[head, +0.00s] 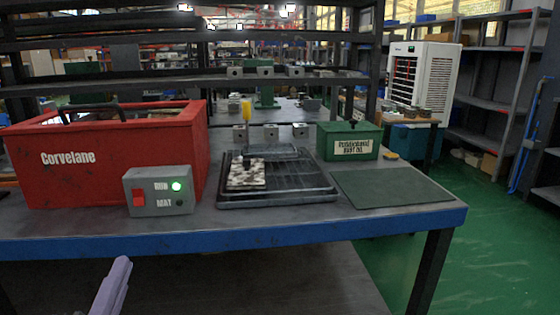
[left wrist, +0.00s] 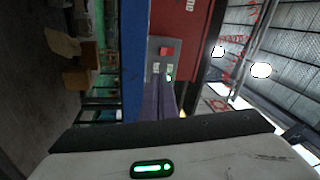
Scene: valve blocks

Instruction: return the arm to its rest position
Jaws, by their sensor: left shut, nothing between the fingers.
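My left gripper (head: 120,265) shows at the lower left of the head view, in front of the bench and below its blue front edge. Its pale purple fingers are shut with nothing between them. In the left wrist view the shut fingers (left wrist: 158,100) point toward the grey control box, apart from it. That control box (head: 158,190) has a red button and a lit green lamp and stands at the front left of the bench. My right gripper is not in view.
The bench (head: 270,231) carries a red Corvelane toolbox (head: 120,165), a black tray (head: 290,200) with a speckled block (head: 246,174), a green box (head: 348,141) and a dark green mat (head: 390,187). Metal blocks stand behind. The green floor (head: 500,250) at right is clear.

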